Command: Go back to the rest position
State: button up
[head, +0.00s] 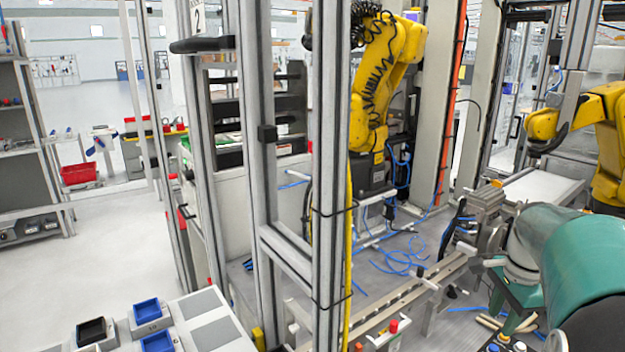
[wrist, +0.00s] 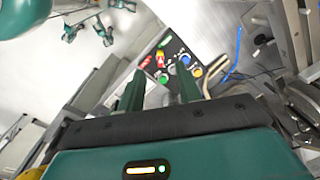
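My gripper (wrist: 160,92) shows in the wrist view, with its two dark green fingers apart and nothing between them. Beyond the fingertips is a black control panel (wrist: 172,62) with red, green, yellow, blue and white buttons. I cannot tell the exact gap between the fingers and the panel. In the head view my green and grey arm fills the right edge, and its gripper cannot be made out. Part of the button panel (head: 505,345) shows at the bottom edge, beside my arm.
Metal frame posts (head: 330,180) stand in the middle of the head view. Yellow robot arms (head: 385,75) are behind them. Blue bins (head: 148,310) and a black bin (head: 92,331) sit at lower left. A conveyor rail (head: 400,305) runs near my arm. The left floor is clear.

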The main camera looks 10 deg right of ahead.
jog(key=s+a+n+t, duration=0.1)
jog(key=s+a+n, duration=0.2)
jog(key=a+n, duration=0.3)
jog(key=s+a+r+n+t, duration=0.1)
jog(key=s+a+n, duration=0.3)
jog(key=a, duration=0.8)
jog(key=s+a+n+t, duration=0.2)
jog(key=s+a+n, duration=0.2)
jog(key=a+n, duration=0.5)
jog(key=shift+a+r+t, duration=0.3)
jog(key=shift+a+t, duration=0.1)
jog(key=shift+a, duration=0.15)
jog(key=shift+d, duration=0.2)
